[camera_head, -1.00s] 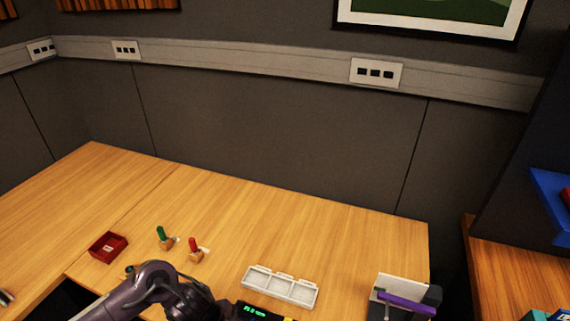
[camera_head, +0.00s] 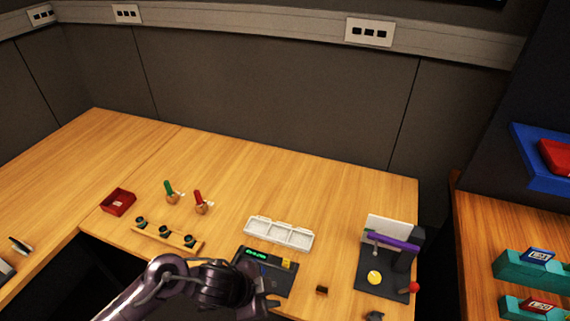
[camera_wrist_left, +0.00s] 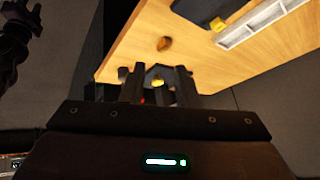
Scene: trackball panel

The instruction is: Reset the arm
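My left arm comes in from the bottom left in the head view, and its dark gripper (camera_head: 266,302) is over the table's front edge, near the black device. In the left wrist view its two fingers (camera_wrist_left: 158,88) stand apart with nothing held between them. The trackball panel is a dark base (camera_head: 385,285) with a yellow ball (camera_head: 374,278), a red knob (camera_head: 414,287) and a purple bar (camera_head: 392,240). I cannot make out my right gripper.
A black device (camera_head: 265,270) with a green display lies before a white tray (camera_head: 280,233). A small brown block (camera_head: 321,290) lies between device and panel. A red box (camera_head: 118,202), a wooden strip (camera_head: 166,238) and two handled tools stand left. The table's back is clear.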

